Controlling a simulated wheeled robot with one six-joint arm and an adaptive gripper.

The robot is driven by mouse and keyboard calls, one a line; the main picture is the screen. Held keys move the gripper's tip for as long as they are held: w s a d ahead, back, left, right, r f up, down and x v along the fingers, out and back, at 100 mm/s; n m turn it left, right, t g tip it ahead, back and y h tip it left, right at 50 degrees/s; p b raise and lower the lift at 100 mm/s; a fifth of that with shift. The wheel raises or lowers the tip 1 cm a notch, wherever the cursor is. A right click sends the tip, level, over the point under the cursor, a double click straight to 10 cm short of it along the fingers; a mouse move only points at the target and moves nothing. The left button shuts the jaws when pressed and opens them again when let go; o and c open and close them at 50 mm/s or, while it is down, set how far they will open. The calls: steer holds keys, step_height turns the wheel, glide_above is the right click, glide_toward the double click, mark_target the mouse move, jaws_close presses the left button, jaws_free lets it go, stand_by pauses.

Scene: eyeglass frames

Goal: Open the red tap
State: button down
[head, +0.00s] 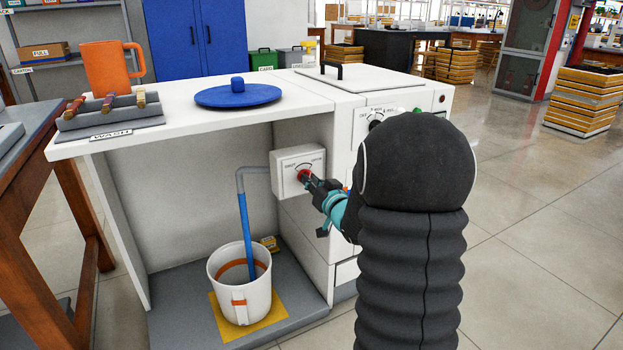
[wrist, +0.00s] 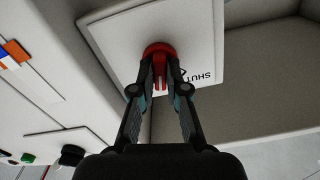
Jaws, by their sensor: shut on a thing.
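The red tap (head: 303,175) sits on a white box (head: 290,158) with dial markings, on the right inner wall of the white bench. In the wrist view the red tap (wrist: 158,48) has a ribbed handle between my fingertips, and the word SHUT shows upside down beside it. My gripper (head: 310,183) is shut on the tap handle, and the wrist view shows its two fingers (wrist: 160,88) on either side. My arm hides part of the bench front in the head view.
A blue lid (head: 238,97), an orange mug (head: 105,65) and a grey rack (head: 110,118) stand on the bench top (head: 180,125).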

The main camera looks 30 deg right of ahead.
steer(key=shift+m+p, duration=0.45)
steer(key=shift+m, duration=0.95)
steer(key=c, duration=1.2)
jaws_free()
steer(key=shift+s, duration=0.1)
steer(key=s, duration=1.1)
steer(key=shift+s+d, duration=0.25)
steer(key=shift+s, duration=0.15)
